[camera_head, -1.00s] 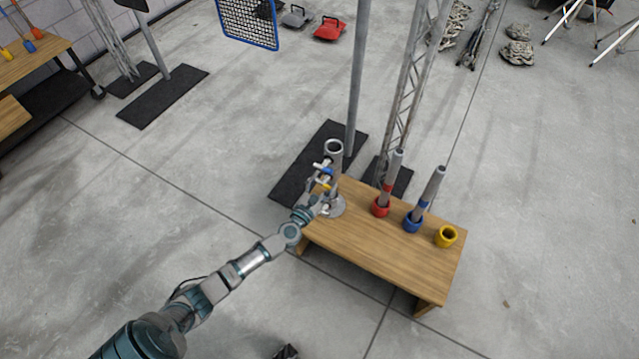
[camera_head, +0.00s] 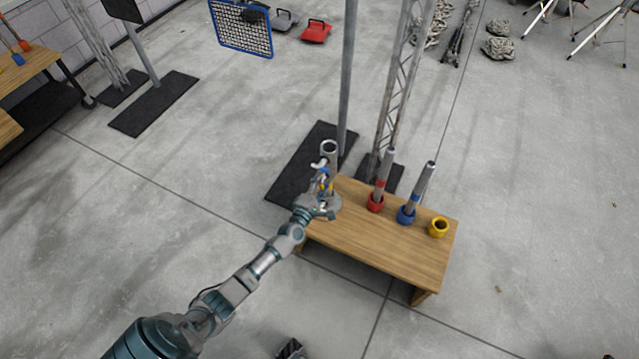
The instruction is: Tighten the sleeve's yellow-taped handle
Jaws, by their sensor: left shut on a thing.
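The sleeve (camera_head: 329,150) is a grey upright tube with an open top, standing on a round base at the left end of the wooden table. Small handles show on its left side, with blue and yellow tape. My left gripper (camera_head: 322,193) is at the sleeve's lower left side, shut on the yellow-taped handle (camera_head: 327,187), which it partly hides. The exact finger contact is too small to see. Of my right arm, only a small dark part may show at the bottom edge; its gripper is not in view.
On the wooden table (camera_head: 375,239) stand a red cup (camera_head: 375,203) and a blue cup (camera_head: 406,215), each holding a tilted grey tube, and an empty yellow cup (camera_head: 438,227). A metal pole (camera_head: 347,80) and lattice mast (camera_head: 398,90) rise behind.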

